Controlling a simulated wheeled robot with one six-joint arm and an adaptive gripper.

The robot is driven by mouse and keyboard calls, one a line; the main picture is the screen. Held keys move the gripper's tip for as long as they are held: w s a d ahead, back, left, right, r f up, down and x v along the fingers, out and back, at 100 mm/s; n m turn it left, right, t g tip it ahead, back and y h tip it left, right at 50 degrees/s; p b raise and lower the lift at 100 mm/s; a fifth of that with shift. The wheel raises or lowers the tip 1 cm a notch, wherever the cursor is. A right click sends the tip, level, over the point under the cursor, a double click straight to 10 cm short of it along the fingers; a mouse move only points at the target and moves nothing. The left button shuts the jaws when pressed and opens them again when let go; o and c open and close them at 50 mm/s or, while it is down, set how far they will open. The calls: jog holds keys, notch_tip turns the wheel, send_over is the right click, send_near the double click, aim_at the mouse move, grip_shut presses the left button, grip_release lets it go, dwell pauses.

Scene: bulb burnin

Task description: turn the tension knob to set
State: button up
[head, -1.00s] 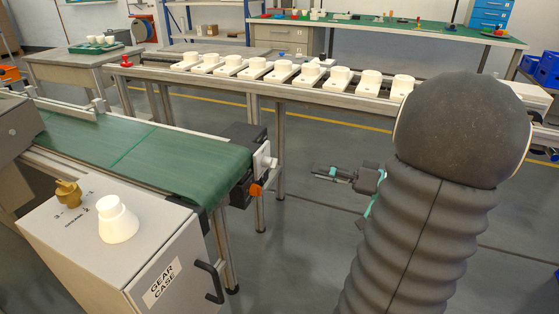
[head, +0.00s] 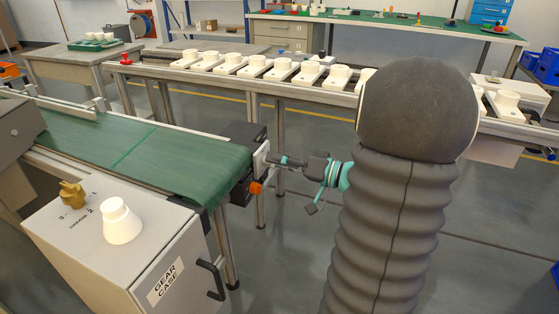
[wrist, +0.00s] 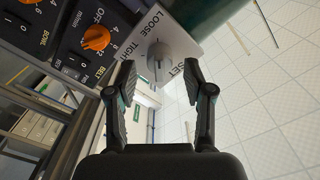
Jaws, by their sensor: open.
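The tension knob (wrist: 159,60) is a pale grey dial on a white plate (wrist: 143,36) marked LOOSE, TIGHT and SET in the wrist view. Its ridge runs roughly up and down the picture; I cannot tell which mark it points to. My gripper (wrist: 159,80) is open, with one finger to each side of the knob in the picture. I cannot tell whether the fingertips touch it. In the head view my gripper (head: 281,160) is at the end of the green conveyor, by the white plate (head: 261,159); the knob is not clear there.
The green conveyor (head: 150,160) and grey gear case box (head: 120,255) stand left. Behind, a rail bench (head: 225,80) holds several white pieces. Floor is clear right of the plate.

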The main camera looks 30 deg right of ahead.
grip_shut()
jog(key=m, duration=0.7)
jog(key=f+m, duration=0.1)
jog(key=m, duration=0.7)
jog(key=m+p, duration=0.1)
jog(key=m, duration=0.6)
jog(key=shift+s+a+f+m, duration=0.1)
jog(key=shift+f+m, duration=0.1)
jog(key=shift+m, duration=0.2)
jog(key=shift+s+a+m, duration=0.1)
jog(key=shift+m, duration=1.8)
